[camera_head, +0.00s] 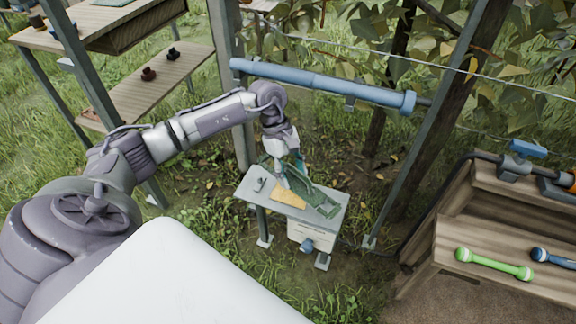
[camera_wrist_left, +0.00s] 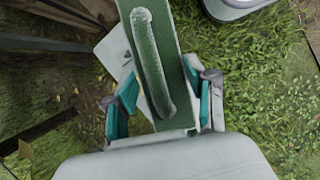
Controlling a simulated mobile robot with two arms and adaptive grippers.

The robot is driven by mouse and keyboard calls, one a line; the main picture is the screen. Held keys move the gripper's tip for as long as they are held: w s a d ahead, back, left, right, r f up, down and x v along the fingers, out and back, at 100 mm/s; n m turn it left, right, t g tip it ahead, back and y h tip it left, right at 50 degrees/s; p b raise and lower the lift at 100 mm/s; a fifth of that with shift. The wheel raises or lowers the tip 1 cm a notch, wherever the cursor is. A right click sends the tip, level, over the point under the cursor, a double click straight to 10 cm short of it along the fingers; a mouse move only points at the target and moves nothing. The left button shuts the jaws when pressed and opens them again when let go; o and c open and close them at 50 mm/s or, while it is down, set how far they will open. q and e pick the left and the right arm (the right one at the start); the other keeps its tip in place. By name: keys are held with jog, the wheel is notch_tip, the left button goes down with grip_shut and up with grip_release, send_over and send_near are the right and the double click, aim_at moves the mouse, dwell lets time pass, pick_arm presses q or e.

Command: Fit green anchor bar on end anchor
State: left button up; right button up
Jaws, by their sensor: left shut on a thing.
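My left gripper (camera_head: 287,163) is low over a small grey stand (camera_head: 250,188). Its teal fingers are shut on a dark green piece (camera_head: 322,201), a long flat bar with a raised rounded handle. In the left wrist view the handled piece (camera_wrist_left: 151,65) runs up between the fingers (camera_wrist_left: 160,105). The piece is tilted over the stand; I cannot tell if it touches the top. A bright green bar (camera_head: 494,264) with pale knobbed ends lies in a wooden tray at right. I cannot tell which part is the end anchor. My right gripper is not in view.
A thick blue tube (camera_head: 320,82) spans above the stand, near a wire and wooden posts. A yellow piece (camera_head: 290,198) lies on the stand. The wooden tray (camera_head: 500,287) also holds a blue bar (camera_head: 553,258). Wooden shelves (camera_head: 160,80) stand at upper left.

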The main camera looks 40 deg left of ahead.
pick_arm(q)
jog(key=shift+w+a+f+n+t+b, duration=0.3)
jog(key=shift+w+a+f+n+b, duration=0.4)
jog(key=shift+f+b, duration=0.55)
jog(key=shift+w+a+f+n+t+b, duration=0.3)
jog(key=shift+w+a+f+n+b, duration=0.4)
jog(key=shift+f, duration=0.9)
jog(key=shift+w+a+f+n+t+b, duration=0.3)
jog(key=shift+w+a+f+n+b, duration=0.35)
jog(key=shift+f+b, duration=0.75)
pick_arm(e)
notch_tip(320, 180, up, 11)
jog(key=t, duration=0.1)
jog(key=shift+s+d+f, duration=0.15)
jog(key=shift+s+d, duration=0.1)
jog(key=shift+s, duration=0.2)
pick_arm(q)
jog(key=shift+s+a, duration=0.15)
jog(key=shift+r, duration=0.1)
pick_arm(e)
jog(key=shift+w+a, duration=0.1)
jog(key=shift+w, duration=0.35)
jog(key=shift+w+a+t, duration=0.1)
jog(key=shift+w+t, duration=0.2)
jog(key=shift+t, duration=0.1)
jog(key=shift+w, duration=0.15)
